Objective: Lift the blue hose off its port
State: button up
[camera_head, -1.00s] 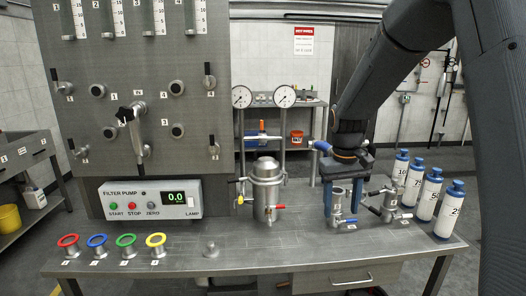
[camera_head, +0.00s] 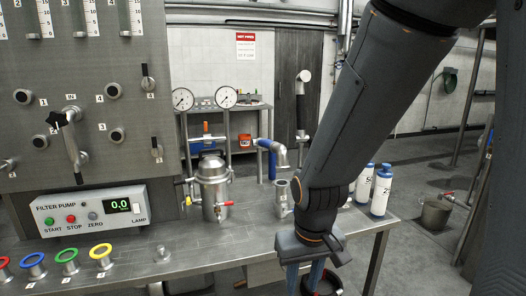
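A blue hose (camera_head: 265,143) with a silver metal elbow stands behind the bench, to the right of the jacketed steel vessel (camera_head: 213,188). Its lower end and any port under it are partly hidden by things in front. My gripper (camera_head: 305,279) points down at the front edge of the bench, lower and nearer than the hose. Its two blue fingers are apart with nothing seen between them, and their tips are close to the bottom of the picture. My arm hides part of the right side of the bench.
The steel bench (camera_head: 195,238) carries a filter pump box (camera_head: 92,210) and coloured rings, including a blue one (camera_head: 34,265). A small steel mixer (camera_head: 283,198) stands beside my arm. Blue-capped bottles (camera_head: 382,190) stand to the right.

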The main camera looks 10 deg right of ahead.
aim_at(279, 149)
jog(key=k, duration=1.15)
jog(key=z, duration=0.45)
jog(key=i, duration=0.65)
jog(key=z, duration=0.55)
jog(key=i, duration=0.7)
jog(key=u, duration=0.65)
jog(key=i, duration=0.75)
jog(key=u, duration=0.7)
